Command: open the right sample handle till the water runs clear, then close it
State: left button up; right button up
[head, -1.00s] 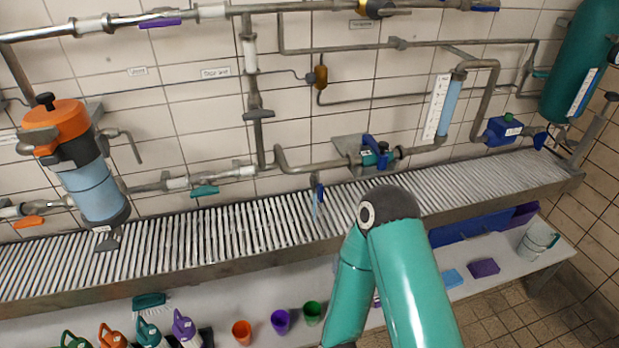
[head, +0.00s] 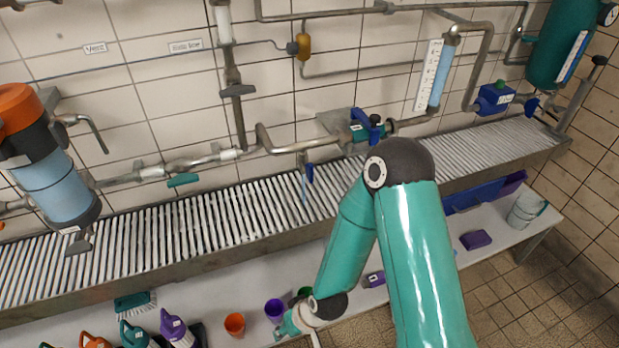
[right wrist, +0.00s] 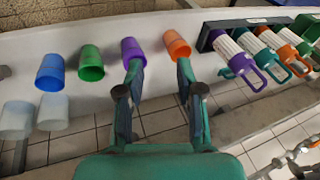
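My right gripper (head: 284,330) is low over the shelf by the cups, well away from these handles. In the right wrist view it is open (right wrist: 158,65), its fingertips near a purple cup (right wrist: 132,50) and an orange cup (right wrist: 177,45), holding nothing. My left gripper is out of view.
The trough (head: 160,235) runs along the tiled wall. On the shelf are a blue cup (right wrist: 50,72), a green cup (right wrist: 91,64), pale cups (right wrist: 53,112) and several handled bottles (right wrist: 232,55).

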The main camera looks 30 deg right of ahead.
jog(key=w+d+r+t+h+b, duration=0.3)
jog(key=w+d+r+t+b, duration=0.55)
jog(key=w+r+b, duration=0.2)
pick_arm(q)
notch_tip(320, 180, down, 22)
jog(key=b, duration=0.9)
pick_arm(e)
jog(key=t+h+p, duration=0.5)
jog(key=t, duration=0.1)
send_near(312, 172)
jog(key=r, duration=0.1)
jog(key=shift+m+g, duration=0.25)
jog(key=shift+m, duration=0.25)
jog(key=p+x, duration=0.9)
jog(key=p, duration=0.3)
jog(key=shift+w+f, duration=0.1)
jog(key=shift+w, duration=0.25)
pick_arm(q)
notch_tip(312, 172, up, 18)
jog(key=shift+p, duration=0.3)
pick_arm(e)
jog(key=shift+w+d+f, duration=0.15)
jog(key=shift+w+d, duration=0.05)
jog(key=shift+w, duration=0.45)
